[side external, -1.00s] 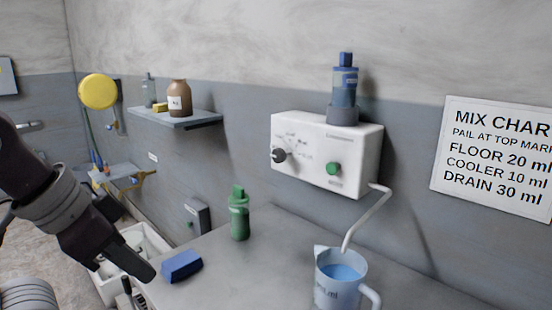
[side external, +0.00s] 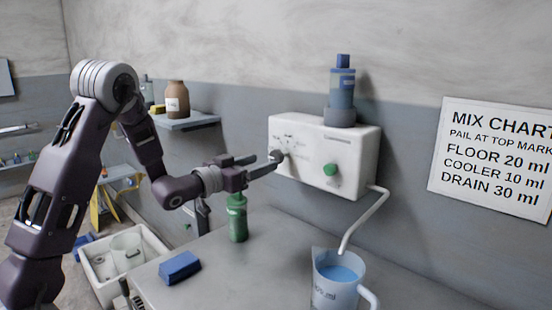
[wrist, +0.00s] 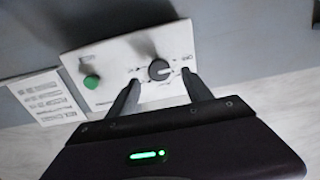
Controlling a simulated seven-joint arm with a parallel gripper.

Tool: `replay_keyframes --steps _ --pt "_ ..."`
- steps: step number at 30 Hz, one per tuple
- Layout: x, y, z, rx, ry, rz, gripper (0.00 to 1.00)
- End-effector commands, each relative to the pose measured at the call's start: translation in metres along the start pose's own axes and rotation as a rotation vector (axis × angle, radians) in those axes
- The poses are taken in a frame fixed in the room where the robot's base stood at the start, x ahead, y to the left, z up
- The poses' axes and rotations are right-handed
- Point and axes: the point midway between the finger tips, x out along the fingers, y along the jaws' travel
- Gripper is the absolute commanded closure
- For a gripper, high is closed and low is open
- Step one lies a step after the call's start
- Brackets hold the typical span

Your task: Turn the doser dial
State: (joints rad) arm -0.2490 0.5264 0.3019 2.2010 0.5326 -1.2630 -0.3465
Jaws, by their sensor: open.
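The white doser box (side external: 350,147) is mounted on the wall, with a dark dial (side external: 277,156) on the left of its front and a green button (side external: 330,169) to the right. My gripper (side external: 262,163) is in front of the dial, fingers pointing at the panel. In the wrist view the dial (wrist: 160,69) lies between and just beyond the two open fingertips (wrist: 160,80), with a gap showing on each side. I cannot tell whether a finger touches it. The green button (wrist: 91,82) shows to the left. A blue bottle (side external: 342,88) stands upside down on the box.
A jug of blue liquid (side external: 338,285) stands under the spout tube (side external: 366,218). A green bottle (side external: 238,222) stands below my gripper, and a blue sponge (side external: 180,266) lies on the counter. A mix chart (side external: 495,160) hangs at right. A shelf (side external: 187,121) is at left.

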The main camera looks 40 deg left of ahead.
Motion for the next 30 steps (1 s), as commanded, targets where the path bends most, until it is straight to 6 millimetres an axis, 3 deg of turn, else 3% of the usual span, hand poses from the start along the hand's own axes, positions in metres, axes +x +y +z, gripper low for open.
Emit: replay_keyframes --steps 10,20,28,30 --pt "0.060 0.002 -0.001 0.000 0.003 0.004 0.41" --pt "0.068 0.001 -0.001 -0.001 0.002 0.001 0.41" --pt "0.067 0.001 -0.001 -0.001 0.002 0.001 0.94" --pt "0.067 0.001 -0.001 -0.001 0.002 0.001 1.00"
